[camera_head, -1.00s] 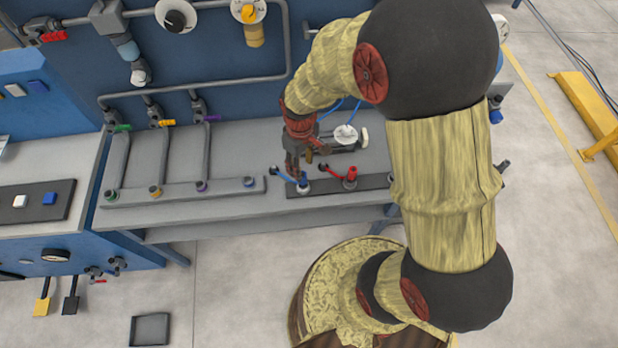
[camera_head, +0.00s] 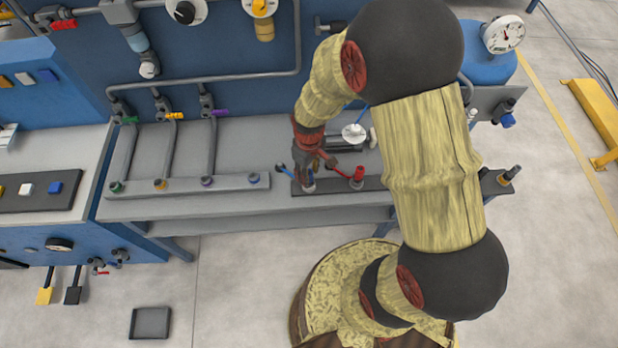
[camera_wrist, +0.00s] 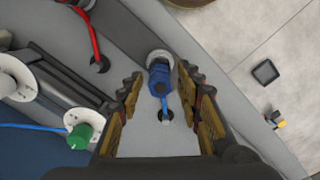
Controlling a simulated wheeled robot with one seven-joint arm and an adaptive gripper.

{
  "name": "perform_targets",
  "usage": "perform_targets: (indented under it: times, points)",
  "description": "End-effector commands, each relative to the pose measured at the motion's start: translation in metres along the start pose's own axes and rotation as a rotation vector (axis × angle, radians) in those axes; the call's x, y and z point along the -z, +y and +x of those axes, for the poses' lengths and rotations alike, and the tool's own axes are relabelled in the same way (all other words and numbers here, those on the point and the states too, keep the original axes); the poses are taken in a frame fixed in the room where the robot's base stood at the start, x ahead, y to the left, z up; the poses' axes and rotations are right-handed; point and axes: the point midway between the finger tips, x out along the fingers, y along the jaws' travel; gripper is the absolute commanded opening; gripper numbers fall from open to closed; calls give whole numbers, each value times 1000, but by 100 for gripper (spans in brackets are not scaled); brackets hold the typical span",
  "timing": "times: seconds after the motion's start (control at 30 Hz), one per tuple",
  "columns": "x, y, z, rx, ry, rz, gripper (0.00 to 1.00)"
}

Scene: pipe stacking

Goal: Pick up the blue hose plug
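The blue hose plug (camera_wrist: 159,78) shows in the wrist view, seated at a round grey fitting with a blue tether running down to a small hole in the bench. My gripper (camera_wrist: 157,90) is open, with one finger on each side of the plug and gaps visible between them. In the head view my gripper (camera_head: 308,165) points down at the front strip of the bench. It hides most of the blue plug there; part of the blue tether (camera_head: 284,169) shows to its left.
A grey pipe manifold (camera_head: 190,185) lies to the left. A green cap (camera_wrist: 80,136) shows in the wrist view.

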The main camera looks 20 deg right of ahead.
Motion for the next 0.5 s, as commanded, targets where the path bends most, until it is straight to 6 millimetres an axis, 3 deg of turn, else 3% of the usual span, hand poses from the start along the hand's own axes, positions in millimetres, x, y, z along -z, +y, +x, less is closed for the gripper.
perform_targets:
  times: [0.5]
  points:
    - [0,0,0,0,0,0,4]
